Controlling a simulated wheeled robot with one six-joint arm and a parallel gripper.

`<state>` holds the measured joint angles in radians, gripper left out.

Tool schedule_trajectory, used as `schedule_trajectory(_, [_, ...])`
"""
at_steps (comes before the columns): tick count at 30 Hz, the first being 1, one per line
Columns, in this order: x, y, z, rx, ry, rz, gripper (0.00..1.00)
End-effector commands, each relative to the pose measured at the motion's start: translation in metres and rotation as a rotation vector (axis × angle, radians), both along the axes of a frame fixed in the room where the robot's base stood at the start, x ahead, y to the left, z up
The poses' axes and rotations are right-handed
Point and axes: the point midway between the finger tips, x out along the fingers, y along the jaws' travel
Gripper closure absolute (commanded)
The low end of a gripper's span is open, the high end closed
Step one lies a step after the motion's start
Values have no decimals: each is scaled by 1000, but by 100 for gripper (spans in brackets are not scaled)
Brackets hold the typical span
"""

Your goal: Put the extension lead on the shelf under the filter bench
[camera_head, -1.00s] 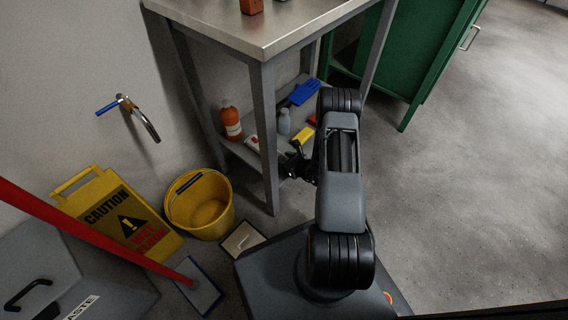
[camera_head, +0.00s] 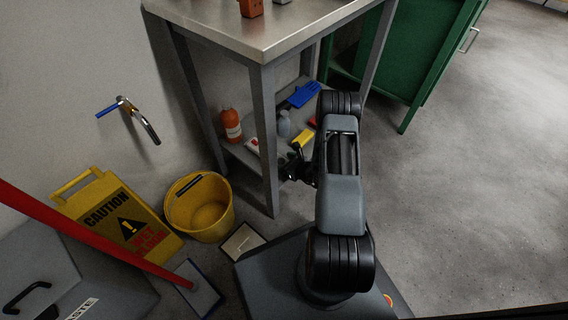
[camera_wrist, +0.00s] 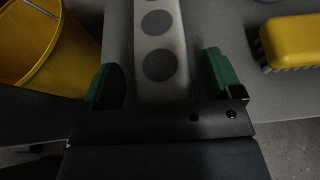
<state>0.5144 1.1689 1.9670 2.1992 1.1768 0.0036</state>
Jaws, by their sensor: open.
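The extension lead (camera_wrist: 160,45) is a pale strip with round grey sockets in the wrist view. It lies on the grey shelf (camera_wrist: 218,30) under the filter bench (camera_head: 262,30). A pale end with a red mark shows on the shelf in the head view (camera_head: 253,145), probably the same lead. My gripper (camera_wrist: 163,78) is open, with one green-tipped finger on each side of the lead and a gap to each. The lead's near end is hidden behind the gripper body. In the head view my gripper (camera_head: 291,167) is at the shelf's front edge, partly hidden by my arm.
On the shelf are an orange bottle (camera_head: 232,126), a grey bottle (camera_head: 284,124), a yellow brush (camera_wrist: 292,40) and a blue item (camera_head: 303,95). A yellow bucket (camera_head: 200,207) and caution sign (camera_head: 122,215) stand left of the bench leg. The floor to the right is clear.

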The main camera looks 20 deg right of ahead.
Motion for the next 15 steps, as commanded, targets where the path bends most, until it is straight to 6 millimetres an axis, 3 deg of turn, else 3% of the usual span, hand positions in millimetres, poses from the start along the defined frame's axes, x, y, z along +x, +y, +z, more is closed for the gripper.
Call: schedule_trajectory(15, [-76, -36, 38, 1, 1, -5, 15])
